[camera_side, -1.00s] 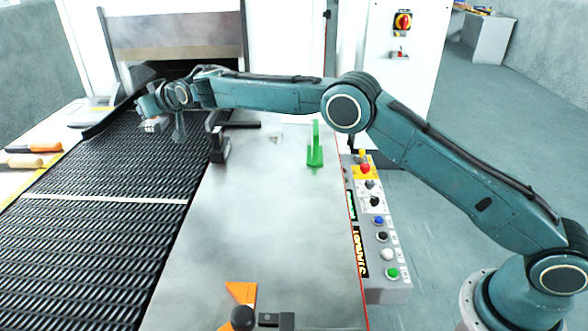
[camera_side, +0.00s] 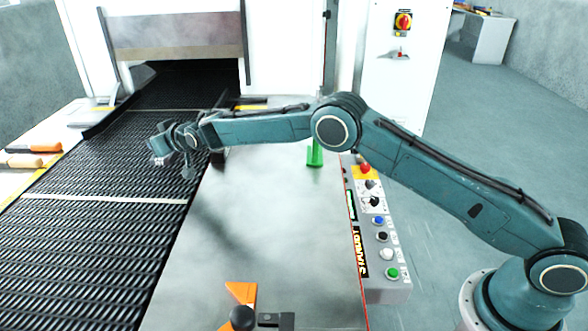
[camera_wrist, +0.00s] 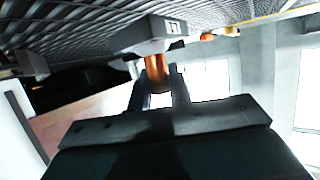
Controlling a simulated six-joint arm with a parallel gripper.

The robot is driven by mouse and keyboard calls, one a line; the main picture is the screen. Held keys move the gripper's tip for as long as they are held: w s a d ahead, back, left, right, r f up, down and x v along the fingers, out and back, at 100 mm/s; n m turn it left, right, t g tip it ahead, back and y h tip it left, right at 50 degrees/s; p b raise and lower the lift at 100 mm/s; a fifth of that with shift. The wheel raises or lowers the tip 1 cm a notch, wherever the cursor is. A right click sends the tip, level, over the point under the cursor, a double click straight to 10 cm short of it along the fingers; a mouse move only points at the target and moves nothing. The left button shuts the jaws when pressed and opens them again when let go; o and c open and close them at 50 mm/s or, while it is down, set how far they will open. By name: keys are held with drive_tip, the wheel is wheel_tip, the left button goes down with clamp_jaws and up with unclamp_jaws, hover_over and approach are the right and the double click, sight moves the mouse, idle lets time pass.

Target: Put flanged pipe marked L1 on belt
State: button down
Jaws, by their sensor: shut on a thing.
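My gripper (camera_side: 174,168) hangs over the right part of the black mesh belt (camera_side: 90,250), near the belt's right edge. In the wrist view my gripper (camera_wrist: 158,92) is shut on a copper-coloured pipe (camera_wrist: 157,68) with a pale grey flanged end. A small tag with dark marks shows by the flange, too blurred to read for certain. In the side view the held pipe is too small to make out clearly. The belt (camera_wrist: 60,35) fills the top of the wrist view; I cannot tell whether the pipe touches it.
A bare metal table (camera_side: 270,220) lies right of the belt. On it stand a green upright piece (camera_side: 314,155) and an orange fixture (camera_side: 241,292) with a black knob. A button panel (camera_side: 383,235) runs along its right edge. Tools with orange handles (camera_side: 47,147) lie left of the belt.

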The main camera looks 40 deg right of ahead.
drive_tip(key=shift+f, duration=0.9)
drive_tip(key=c, duration=1.3)
unclamp_jaws()
drive_tip(key=shift+f, duration=0.2)
drive_tip(key=shift+r, duration=0.1)
drive_tip(key=shift+s, duration=0.15)
drive_tip(key=shift+s+d+r, duration=0.15)
drive_tip(key=shift+s+r, duration=0.2)
drive_tip(key=shift+s, duration=0.15)
drive_tip(key=v, duration=1)
drive_tip(key=shift+s, duration=0.25)
